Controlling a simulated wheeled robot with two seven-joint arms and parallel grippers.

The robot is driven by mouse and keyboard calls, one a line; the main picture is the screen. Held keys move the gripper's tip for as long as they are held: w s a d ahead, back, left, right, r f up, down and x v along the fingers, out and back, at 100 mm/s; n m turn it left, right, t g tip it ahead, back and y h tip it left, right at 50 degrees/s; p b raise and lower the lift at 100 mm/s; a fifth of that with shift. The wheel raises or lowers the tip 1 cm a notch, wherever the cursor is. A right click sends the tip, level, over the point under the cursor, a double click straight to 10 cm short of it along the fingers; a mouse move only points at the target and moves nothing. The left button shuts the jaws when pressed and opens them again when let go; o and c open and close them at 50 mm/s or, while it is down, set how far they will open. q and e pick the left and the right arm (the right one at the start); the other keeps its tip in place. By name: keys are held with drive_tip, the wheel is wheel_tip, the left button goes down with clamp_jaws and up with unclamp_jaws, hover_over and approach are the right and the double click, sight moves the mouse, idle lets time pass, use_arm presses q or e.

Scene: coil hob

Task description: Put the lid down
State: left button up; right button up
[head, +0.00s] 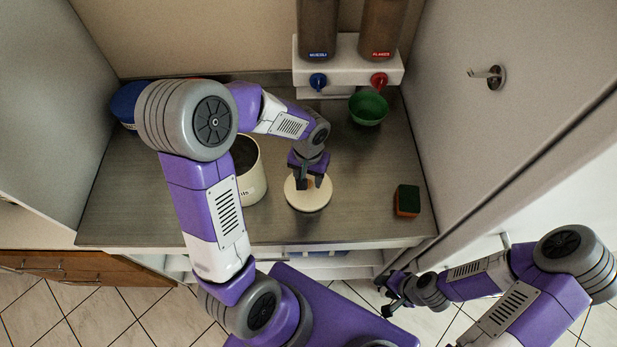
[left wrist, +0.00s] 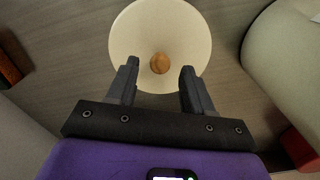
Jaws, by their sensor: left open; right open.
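The lid (head: 308,198) is a cream disc with a round wooden knob. It appears to lie flat on the grey counter, right of a cream canister (head: 250,178). In the left wrist view the lid (left wrist: 140,40) shows with its knob (left wrist: 160,63) between and just beyond the fingertips. My left gripper (head: 309,184) is over the lid, its jaws open, with gaps between the fingers and the knob. The canister's top looks open and dark inside; my left arm hides part of it. My right gripper (head: 388,296) is open and empty, low in front of the counter.
A green bowl (head: 368,107) stands below the red-tapped dispenser (head: 380,80). A blue-tapped dispenser (head: 318,81) is beside it. A sponge (head: 407,200) lies right of the lid. A blue container (head: 127,103) stands back left. Side walls enclose the counter (head: 345,225).

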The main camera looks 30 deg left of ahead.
sight(309, 182)
use_arm(q)
wheel_tip(309, 182, up, 10)
drive_tip(key=p, duration=0.1)
drive_tip(key=shift+r, duration=0.25)
idle(0.4)
